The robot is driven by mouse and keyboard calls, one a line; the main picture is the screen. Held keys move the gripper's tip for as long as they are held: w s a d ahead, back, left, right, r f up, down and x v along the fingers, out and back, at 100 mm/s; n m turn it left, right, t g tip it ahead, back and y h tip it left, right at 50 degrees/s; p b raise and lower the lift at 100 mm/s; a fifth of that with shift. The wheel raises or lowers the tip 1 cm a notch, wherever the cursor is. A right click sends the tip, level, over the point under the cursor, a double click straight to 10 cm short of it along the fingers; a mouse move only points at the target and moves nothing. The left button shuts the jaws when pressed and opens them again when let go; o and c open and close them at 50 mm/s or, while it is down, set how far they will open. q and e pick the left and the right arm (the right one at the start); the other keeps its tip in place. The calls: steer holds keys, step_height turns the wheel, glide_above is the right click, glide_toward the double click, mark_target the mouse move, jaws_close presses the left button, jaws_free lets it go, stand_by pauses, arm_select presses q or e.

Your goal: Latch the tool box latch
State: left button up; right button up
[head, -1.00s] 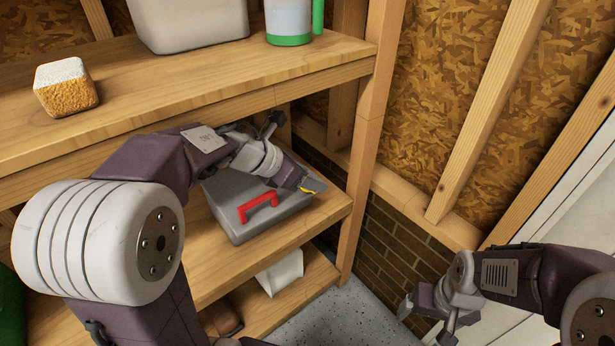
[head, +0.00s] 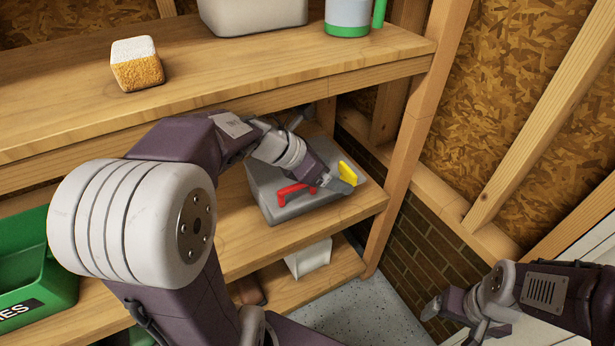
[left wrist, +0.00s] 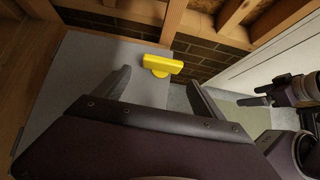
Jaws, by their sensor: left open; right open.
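The grey tool box (head: 270,196) sits on the middle shelf, with a red handle (head: 290,192) on its top. A yellow latch (head: 347,173) stands up at its right end; it also shows in the left wrist view (left wrist: 162,65), beyond the fingertips. My left gripper (head: 338,184) is over the right part of the box beside the latch. Its fingers (left wrist: 158,87) are spread with nothing between them, and the latch is ahead of the gap. My right gripper (head: 455,320) is open and empty at the lower right, away from the shelves.
The upper shelf (head: 210,75) overhangs the box and holds a sponge-like block (head: 137,64), a grey bin (head: 253,15) and a green-based container (head: 347,18). A wooden post (head: 410,150) stands right of the box. A green bin (head: 35,265) is at lower left.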

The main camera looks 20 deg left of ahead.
mark_target(296, 185)
arm_select(q)
steer(key=s+a, duration=0.2)
steer(key=s, duration=0.1)
steer(key=shift+s+a+r+p, duration=0.1)
steer(key=shift+a+r+p, duration=0.05)
steer(key=shift+a+p, duration=0.25)
steer(key=shift+s+a+r+p, duration=0.2)
steer(key=shift+s+a+p, duration=0.6)
steer(key=shift+s+p, duration=0.35)
steer(key=shift+s+a+f+p, duration=0.3)
steer(key=shift+s+a+p, duration=0.15)
steer(key=shift+p, duration=0.15)
steer(key=shift+f, duration=0.1)
